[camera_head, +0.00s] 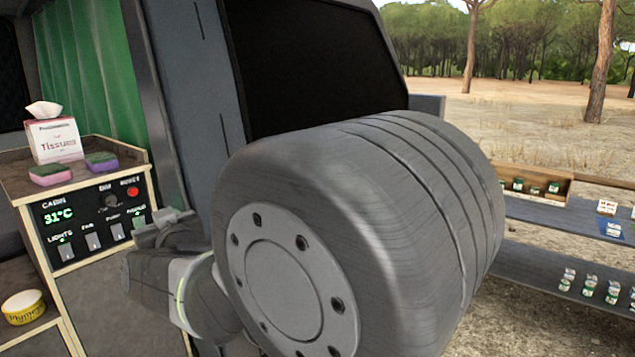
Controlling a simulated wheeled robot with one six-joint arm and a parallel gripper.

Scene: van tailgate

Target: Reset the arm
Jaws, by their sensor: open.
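My gripper (158,232) is left of centre, beside the right end of the control panel (95,222). It is open, and I see nothing held in it. Its fingers are small and dark in this view, so their exact gap is hard to see. My arm (203,298) runs from the gripper down to the right. Its rest is hidden behind a large grey wheel-like cylinder with a ring of bolt holes. I cannot tell whether the gripper touches the panel.
The cabinet top (12,186) holds a tissue box (55,141) and two sponges (76,167). A yellow tin (23,307) stands on a shelf below. At right, a blue-grey shelf (540,218) carries a wooden crate (562,183) and small goods. Open sandy ground lies beyond.

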